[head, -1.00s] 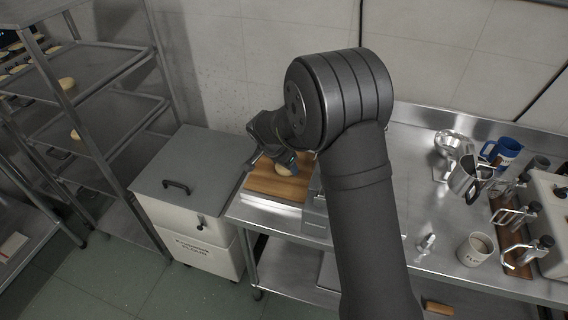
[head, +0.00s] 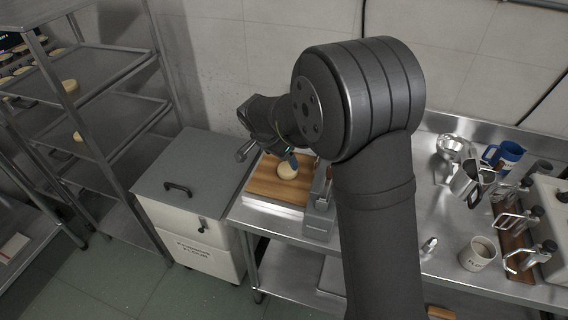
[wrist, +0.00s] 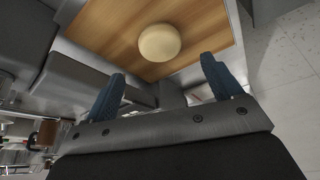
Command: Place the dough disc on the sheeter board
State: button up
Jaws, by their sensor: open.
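The dough disc (head: 288,171) is pale and round. It lies on the wooden sheeter board (head: 262,189) at the left end of the steel bench, and shows apart from my fingers in the wrist view (wrist: 160,42). The bare wood of the board shows around it there (wrist: 109,22). My gripper (wrist: 163,88) is open and empty, its two blue fingertips pointing toward the disc and apart from it. In the head view my gripper (head: 291,158) is partly hidden by my own arm, just above the disc.
A grey machine body (head: 319,213) stands right of the board. A lidded flour bin (head: 190,182) stands left of the bench. Racks with dough discs (head: 78,137) are at far left. Jugs, mugs (head: 478,252) and a coffee machine crowd the bench's right.

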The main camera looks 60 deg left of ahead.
aim_at(287, 169)
jog(key=shift+v, duration=2.35)
jog(key=shift+f, duration=0.15)
jog(key=x, duration=1.1)
jog(key=shift+w+f, duration=0.15)
jog(key=shift+w+a+f, duration=0.1)
jog(key=shift+r, duration=1.7)
jog(key=shift+f, duration=0.1)
